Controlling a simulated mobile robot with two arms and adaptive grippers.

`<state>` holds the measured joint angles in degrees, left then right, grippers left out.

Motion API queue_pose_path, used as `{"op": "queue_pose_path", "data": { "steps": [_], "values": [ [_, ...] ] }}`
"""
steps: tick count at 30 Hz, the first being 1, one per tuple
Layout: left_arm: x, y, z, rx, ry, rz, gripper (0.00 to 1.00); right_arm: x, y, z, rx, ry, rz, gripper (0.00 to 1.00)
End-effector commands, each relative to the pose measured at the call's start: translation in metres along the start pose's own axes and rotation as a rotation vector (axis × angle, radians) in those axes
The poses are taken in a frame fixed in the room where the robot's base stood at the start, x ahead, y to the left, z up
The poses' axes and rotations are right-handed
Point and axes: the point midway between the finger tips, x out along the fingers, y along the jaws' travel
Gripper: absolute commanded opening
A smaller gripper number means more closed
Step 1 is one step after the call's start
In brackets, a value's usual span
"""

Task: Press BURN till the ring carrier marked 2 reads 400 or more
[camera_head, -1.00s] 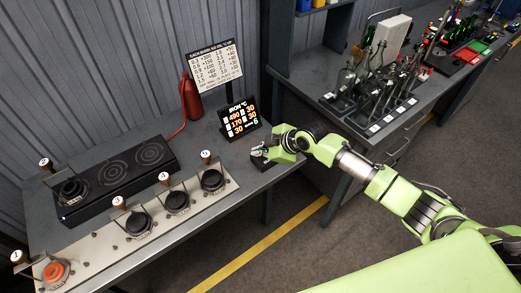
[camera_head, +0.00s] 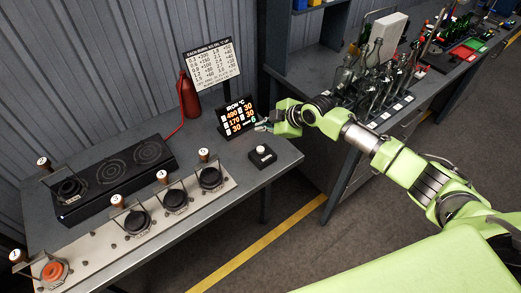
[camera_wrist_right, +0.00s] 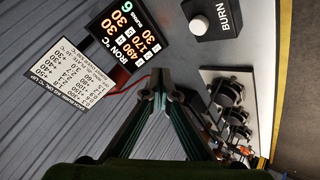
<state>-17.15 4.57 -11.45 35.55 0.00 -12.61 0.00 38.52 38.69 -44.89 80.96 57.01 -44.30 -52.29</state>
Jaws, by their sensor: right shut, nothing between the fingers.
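The BURN button (camera_head: 262,152) is a dark box with a pale round knob at the bench's right end; it also shows in the wrist view (camera_wrist_right: 198,24). My right gripper (camera_head: 264,124) is shut and empty, apart from the button, beyond it in the head view. The IRON °C display (camera_head: 239,118) reads 490 for 1, 170 for 2, 30 for the others, and burns 6; it also shows in the wrist view (camera_wrist_right: 124,28). A handled carrier (camera_head: 69,188) sits on the black hotplate's left ring; its mark is too small to read surely. My left gripper is out of view.
Several more ring carriers stand on the pale front strip (camera_head: 95,240); the far-left one (camera_head: 54,271) glows orange. Bottles (camera_head: 372,75) crowd the right bench. The bench around the button is clear.

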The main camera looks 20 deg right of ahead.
Motion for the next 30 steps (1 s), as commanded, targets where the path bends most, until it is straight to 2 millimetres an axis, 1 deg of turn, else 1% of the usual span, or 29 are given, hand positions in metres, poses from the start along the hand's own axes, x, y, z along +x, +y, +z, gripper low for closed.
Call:
{"op": "queue_pose_path", "data": {
  "steps": [1,12,15,19,30],
  "values": [
    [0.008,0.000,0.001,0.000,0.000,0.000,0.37,0.007,-0.005,0.005,0.000,0.000,-0.001,0.00],
    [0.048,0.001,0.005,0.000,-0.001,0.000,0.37,0.043,-0.032,0.032,0.001,-0.001,-0.001,0.00],
    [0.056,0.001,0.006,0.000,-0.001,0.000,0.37,0.050,-0.037,0.037,0.001,0.000,0.000,0.00],
    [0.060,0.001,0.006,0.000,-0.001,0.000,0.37,0.054,-0.040,0.040,0.001,0.000,0.000,0.00],
    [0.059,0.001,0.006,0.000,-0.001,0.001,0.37,0.054,-0.040,0.039,0.001,0.000,-0.001,0.00]
  ]
}}
